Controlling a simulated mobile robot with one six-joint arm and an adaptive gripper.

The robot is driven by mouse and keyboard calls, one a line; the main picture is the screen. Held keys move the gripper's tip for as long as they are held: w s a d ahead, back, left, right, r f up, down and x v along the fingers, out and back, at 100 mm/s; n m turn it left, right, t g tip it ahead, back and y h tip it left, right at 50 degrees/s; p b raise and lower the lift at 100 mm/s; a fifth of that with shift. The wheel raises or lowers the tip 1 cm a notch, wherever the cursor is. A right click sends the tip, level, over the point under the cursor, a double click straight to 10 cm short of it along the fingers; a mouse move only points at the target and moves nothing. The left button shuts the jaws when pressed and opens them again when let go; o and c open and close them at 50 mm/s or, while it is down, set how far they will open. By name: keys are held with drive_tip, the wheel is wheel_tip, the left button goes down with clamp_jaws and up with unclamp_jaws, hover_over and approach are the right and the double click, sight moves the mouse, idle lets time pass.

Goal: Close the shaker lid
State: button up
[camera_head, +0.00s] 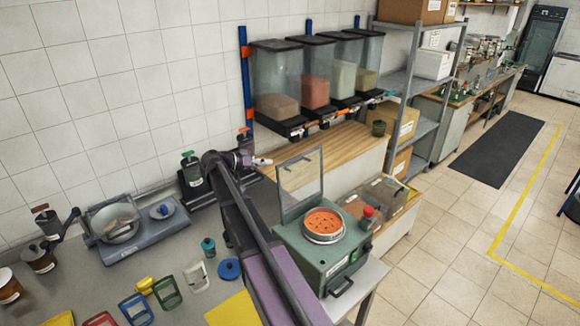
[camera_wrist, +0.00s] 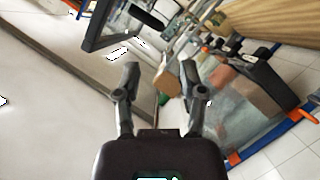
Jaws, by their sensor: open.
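The shaker (camera_head: 318,258) is a green box-shaped machine at the front right of the bench. A round metal sieve (camera_head: 324,238) with orange contents sits on its top. Its lid (camera_head: 300,182), a clear panel with a grey frame, stands upright at the back, raised off the sieve. My gripper (camera_head: 262,161) is behind and left of the lid, apart from it. In the wrist view my gripper (camera_wrist: 174,76) has its fingers spread, with nothing visibly held. A dark-framed panel shows at the upper left of that view; I cannot tell whether it is the lid.
Several clear dispensers (camera_head: 316,83) hang on the wall above a wooden counter (camera_head: 330,150). A red knob (camera_head: 368,211) is right of the sieve. A scale with a bowl (camera_head: 119,222), coloured frames and a yellow mat (camera_head: 233,309) are on the left bench. Open floor lies right.

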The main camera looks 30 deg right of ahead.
sight(290, 164)
drive_tip(key=b+x, duration=0.3)
drive_tip(key=x, duration=0.7)
drive_tip(key=shift+d+f, duration=0.1)
drive_tip(key=shift+d, duration=0.2)
clamp_jaws()
